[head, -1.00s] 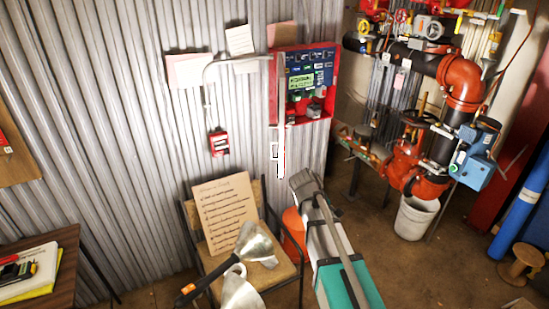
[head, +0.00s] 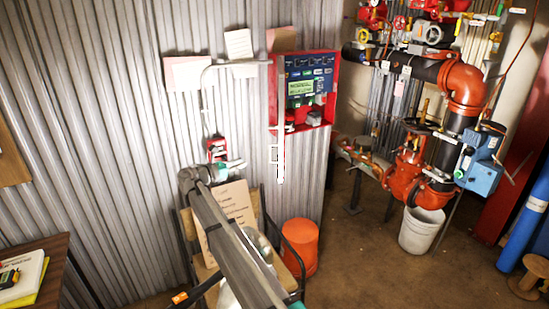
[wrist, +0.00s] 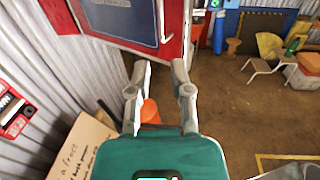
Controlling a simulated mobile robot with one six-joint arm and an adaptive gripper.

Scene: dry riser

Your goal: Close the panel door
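The red panel box (head: 327,75) with its blue control face is on the corrugated wall in the head view. Its door (head: 280,120) stands open, seen nearly edge-on as a thin red and white strip at the left side. In the wrist view the door (wrist: 88,20) fills the top, red-edged with a dark blue face and a pale handle (wrist: 165,22) at its right. My gripper (wrist: 159,72) is open and empty, its fingertips just below the door in that picture; I see no clear contact.
A red wall call point (head: 217,148) is left of the panel. A chair holding a cardboard sign (head: 236,205) and an orange bucket (head: 300,246) stand below. Red and black pipework (head: 410,165) is at the right. Brown floor between is open.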

